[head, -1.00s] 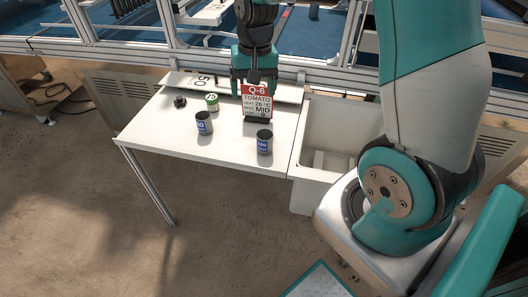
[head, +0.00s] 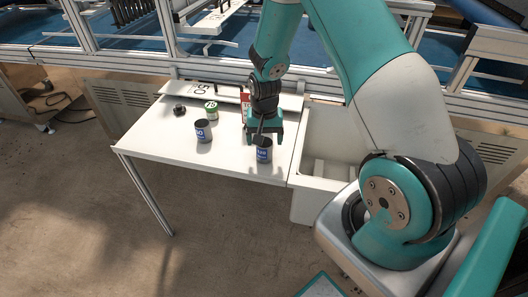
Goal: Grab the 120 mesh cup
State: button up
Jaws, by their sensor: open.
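A dark cup with a blue label (head: 264,155) stands upright near the front right of the white table. Its label is too small to read for certain. A second dark cup with a blue label (head: 203,132) stands to its left, its number also unclear. A container with a green label (head: 211,111) stands behind that one. My gripper (head: 264,137) is open over the right-hand cup, its teal fingers low by the cup's rim. The gripper hides part of the cup's top, and I cannot tell whether they touch.
The white table (head: 160,145) has free room at its left and front. A small black knob-like item (head: 179,110) lies at the back left. A red-and-white sign (head: 245,105) is mostly hidden behind my arm. A white basin (head: 330,130) adjoins the right edge.

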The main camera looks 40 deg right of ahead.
aim_at(264, 149)
notch_tip(264, 149, down, 5)
jog(key=shift+r, duration=0.2)
jog(key=shift+c, duration=0.5)
jog(key=c, duration=0.9)
